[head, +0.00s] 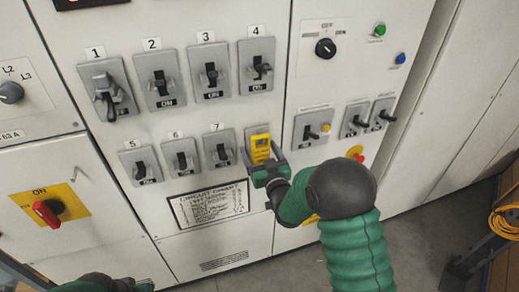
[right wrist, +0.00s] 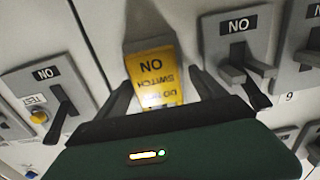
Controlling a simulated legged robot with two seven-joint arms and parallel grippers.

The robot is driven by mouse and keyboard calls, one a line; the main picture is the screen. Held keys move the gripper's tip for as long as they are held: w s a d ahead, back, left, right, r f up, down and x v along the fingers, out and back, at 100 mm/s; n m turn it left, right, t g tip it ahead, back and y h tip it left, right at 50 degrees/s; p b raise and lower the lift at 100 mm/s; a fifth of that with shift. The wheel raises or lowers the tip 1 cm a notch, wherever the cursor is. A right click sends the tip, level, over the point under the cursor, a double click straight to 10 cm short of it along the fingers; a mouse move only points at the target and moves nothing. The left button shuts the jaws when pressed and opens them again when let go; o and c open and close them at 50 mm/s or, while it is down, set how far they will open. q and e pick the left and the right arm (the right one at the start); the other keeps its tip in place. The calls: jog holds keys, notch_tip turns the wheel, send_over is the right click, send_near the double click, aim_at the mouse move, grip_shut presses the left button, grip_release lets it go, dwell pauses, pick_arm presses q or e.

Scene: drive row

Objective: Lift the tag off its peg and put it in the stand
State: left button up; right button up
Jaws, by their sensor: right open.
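The yellow tag (head: 260,146) hangs at the place right of switch 7 on the cabinet front. In the right wrist view the tag (right wrist: 152,72) appears upside down, with black lettering. My right gripper (head: 265,162) is at the tag's lower part. In the right wrist view its dark fingers (right wrist: 160,84) stand apart on either side of the tag, with a gap showing at the sides. The peg is hidden behind the tag. I cannot make out the tag's stand for certain. Only a piece of my left arm shows at the bottom edge; its jaws are out of view.
Lever switches, such as switch 7 (head: 221,150) and switch 4 (head: 258,66), surround the tag. A lever with an orange-yellow button (head: 325,128) is at its right. A framed chart (head: 209,204) is below. A dark rack with a coiled yellow cable (head: 508,222) stands at far right.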

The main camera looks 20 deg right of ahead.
jog(key=shift+d, duration=0.15)
jog(key=shift+d, duration=0.1)
jog(key=c, duration=1.5)
